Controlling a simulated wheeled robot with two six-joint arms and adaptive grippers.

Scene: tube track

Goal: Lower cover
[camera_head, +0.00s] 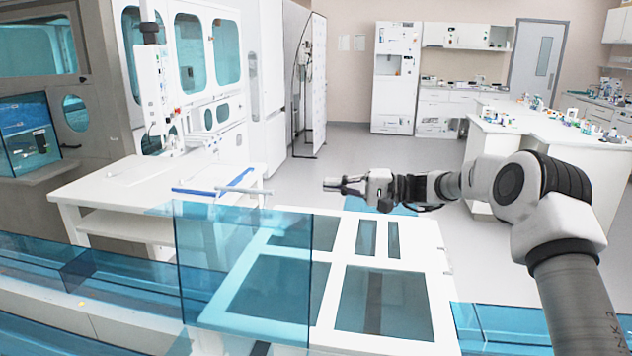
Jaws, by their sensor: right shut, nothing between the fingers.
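A white framed panel (340,255) with several blue see-through windows lies in the lower middle of the head view; it looks like the cover. I cannot tell whether it is raised or lying down. A clear blue pane (243,275) stands upright at its left and overlaps part of it in the view. My right gripper (332,185) is shut and empty. It points left, above and beyond the panel's far edge in the view, with a visible gap to the panel. My left gripper is out of view.
A white table (135,185) with a blue strip stands at left, beside a large white machine (205,70) with blue windows. Blue see-through track covers (125,270) run along the lower left. Open floor (345,150) lies behind; cluttered lab benches (560,135) stand at right.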

